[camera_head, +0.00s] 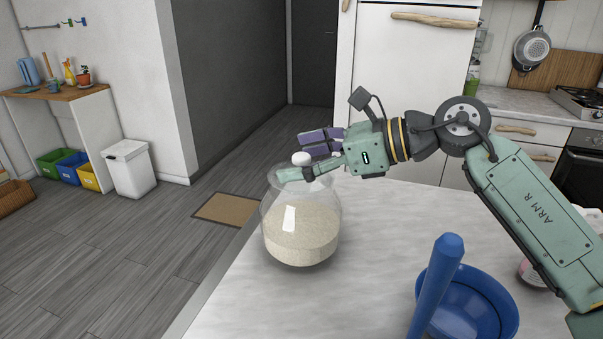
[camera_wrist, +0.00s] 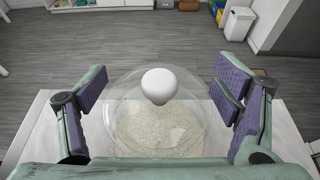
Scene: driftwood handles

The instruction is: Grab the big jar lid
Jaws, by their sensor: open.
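A big clear glass jar (camera_head: 302,230), partly filled with a pale grainy content, stands upright on the counter in the head view. Its clear lid has a white round knob (camera_head: 301,159). In the wrist view the white knob (camera_wrist: 159,86) sits in the middle on the clear lid (camera_wrist: 122,95), with the pale content below. My gripper (camera_head: 305,157) is at the height of the lid. Its purple-padded fingers are spread wide on the left and right of the knob in the wrist view (camera_wrist: 165,100), apart from it, with nothing held.
A blue bowl (camera_head: 485,312) with a blue handle-like tool (camera_head: 438,285) stands at the front right of the counter (camera_head: 375,235). A pink-and-white item is partly hidden behind my arm. The counter between jar and bowl is clear.

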